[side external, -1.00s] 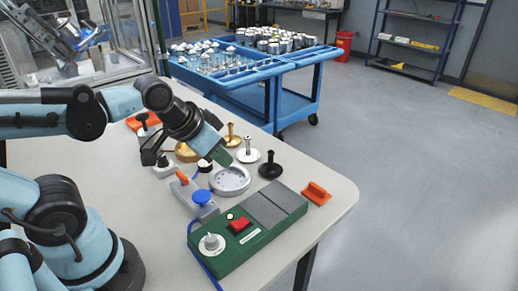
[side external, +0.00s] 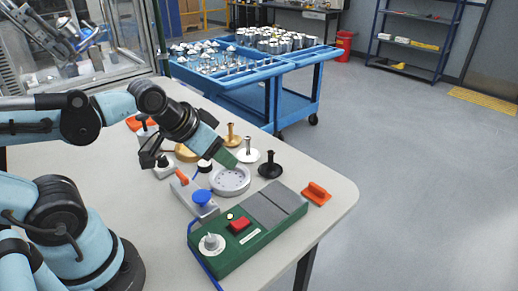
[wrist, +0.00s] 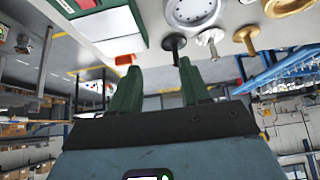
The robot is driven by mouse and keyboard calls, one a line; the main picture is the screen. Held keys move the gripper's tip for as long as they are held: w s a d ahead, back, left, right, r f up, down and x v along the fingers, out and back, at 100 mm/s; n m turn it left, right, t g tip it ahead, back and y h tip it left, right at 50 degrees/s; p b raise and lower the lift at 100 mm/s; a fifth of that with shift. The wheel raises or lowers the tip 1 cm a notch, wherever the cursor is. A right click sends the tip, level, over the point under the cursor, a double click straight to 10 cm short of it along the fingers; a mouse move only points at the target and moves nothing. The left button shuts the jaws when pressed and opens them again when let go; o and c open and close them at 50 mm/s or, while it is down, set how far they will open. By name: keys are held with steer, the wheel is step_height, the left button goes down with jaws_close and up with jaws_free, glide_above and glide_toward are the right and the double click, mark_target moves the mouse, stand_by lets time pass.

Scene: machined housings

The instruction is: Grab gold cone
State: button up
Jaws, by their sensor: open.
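The gold cone (side external: 232,137) stands upright on the table, flared base down, behind the white cone (side external: 248,152) and black cone (side external: 270,166). In the wrist view the gold cone (wrist: 247,38) shows at upper right, beyond the white cone (wrist: 210,37) and black cone (wrist: 174,43). My gripper (side external: 231,163) is over the round grey dish (side external: 230,181), to the left of the cones in the side view. In the wrist view my gripper (wrist: 159,85) has its two green fingers apart, with nothing held between them. The gold cone is outside the fingers.
A green control box (side external: 247,231) with a red button lies at the front. An orange piece (side external: 316,194) lies near the right table edge. A gold dish (side external: 185,153) is partly hidden behind my arm. A blue cart (side external: 290,90) stands beyond the table.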

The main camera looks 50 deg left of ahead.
steer(key=m+t+h, duration=0.2)
steer(key=t, duration=0.3)
glide_toward(229, 124)
steer(key=x, duration=1.2)
steer(key=shift+w+f, duration=0.1)
steer(key=shift+w, duration=0.15)
jaws_close()
stand_by(1.0)
